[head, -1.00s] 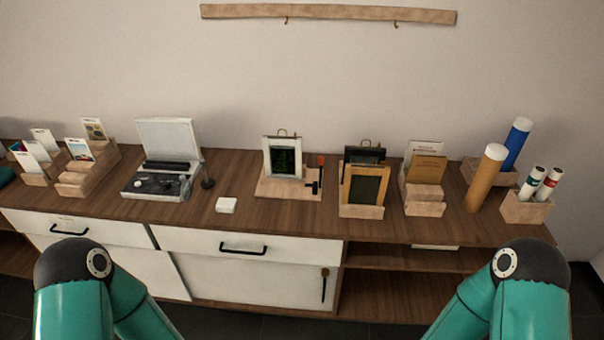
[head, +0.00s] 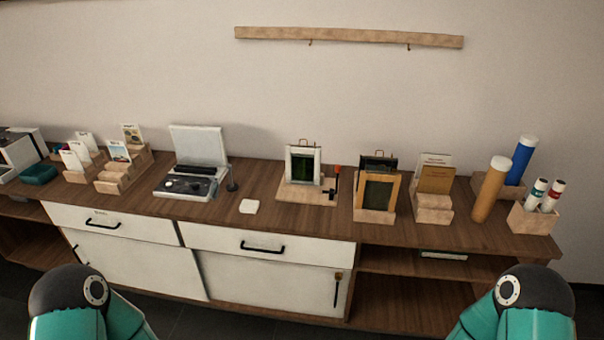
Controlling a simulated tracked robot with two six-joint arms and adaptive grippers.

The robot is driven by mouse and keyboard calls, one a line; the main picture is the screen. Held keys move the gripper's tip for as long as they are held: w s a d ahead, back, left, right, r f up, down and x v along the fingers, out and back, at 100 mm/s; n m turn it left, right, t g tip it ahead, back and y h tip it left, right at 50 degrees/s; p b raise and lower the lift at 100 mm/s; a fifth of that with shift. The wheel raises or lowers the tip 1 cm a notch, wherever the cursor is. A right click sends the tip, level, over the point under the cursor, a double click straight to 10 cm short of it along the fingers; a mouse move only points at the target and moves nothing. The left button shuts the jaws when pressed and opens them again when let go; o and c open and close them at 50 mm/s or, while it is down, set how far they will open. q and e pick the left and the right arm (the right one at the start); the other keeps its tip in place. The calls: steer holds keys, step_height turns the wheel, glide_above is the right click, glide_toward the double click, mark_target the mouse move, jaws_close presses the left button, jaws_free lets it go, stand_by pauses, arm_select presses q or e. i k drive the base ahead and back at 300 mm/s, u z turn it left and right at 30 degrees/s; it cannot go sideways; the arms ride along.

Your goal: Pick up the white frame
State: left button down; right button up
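The white frame (head: 303,165) stands upright, leaning slightly back, on a light wooden stand (head: 297,194) near the middle of the sideboard. It has a dark green picture and a small metal hanger loop above its top edge. A red-and-black upright piece (head: 334,183) stands on the same stand, just right of the frame. Only the teal upper parts of my two arms show at the bottom left and bottom right corners. Neither gripper is in view, and nothing touches the frame.
A wooden-framed picture (head: 378,191) stands right of the white frame, with a dark frame (head: 379,163) behind it. A wall rail (head: 350,37) hangs above.

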mark_target(303, 162)
steer(key=u, duration=0.05)
steer(key=i, duration=0.9)
steer(key=z, duration=0.1)
steer(key=k, duration=1.15)
steer(key=u, duration=0.7)
steer(key=i, duration=1.85)
steer(key=z, duration=0.45)
